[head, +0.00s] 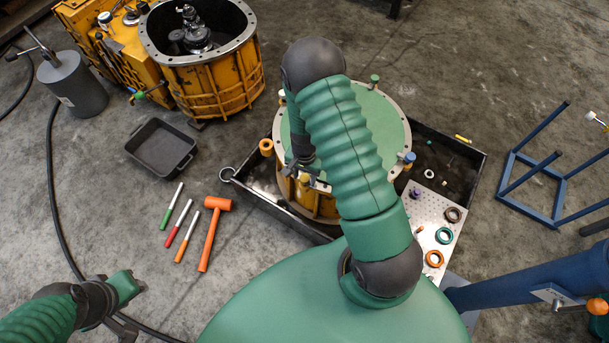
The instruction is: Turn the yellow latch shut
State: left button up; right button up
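The yellow latch (303,184) stands on the near left rim of the round orange housing with a green top (385,110), in the middle of the head view. My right gripper (305,170) points down right at the yellow latch, its dark fingers at or just above it. My green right arm hides much of the housing, and I cannot tell whether the fingers touch the latch or how far apart they are. My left gripper (127,322) is low at the left, away from the housing, partly cut off by the lower picture edge.
An orange latch (266,147), a green latch (375,79) and a blue latch (409,158) sit around the rim. The housing stands in a black tray (462,152). An orange mallet (211,232) and several markers lie left on the floor. A blue frame (535,172) stands right.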

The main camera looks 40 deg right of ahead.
grip_shut()
jog(key=shift+n, duration=0.3)
jog(key=n+p, duration=0.2)
jog(key=n, duration=0.1)
jog(key=shift+r+n, duration=0.1)
jog(key=shift+n, duration=0.2)
jog(key=n+p, duration=0.2)
jog(key=n, duration=0.2)
jog(key=shift+n, duration=0.3)
jog(key=n+p, duration=0.2)
jog(key=n, duration=0.3)
jog(key=shift+d+n+p, duration=0.1)
jog(key=shift+n+p, duration=0.6)
jog(key=shift+n, duration=1.3)
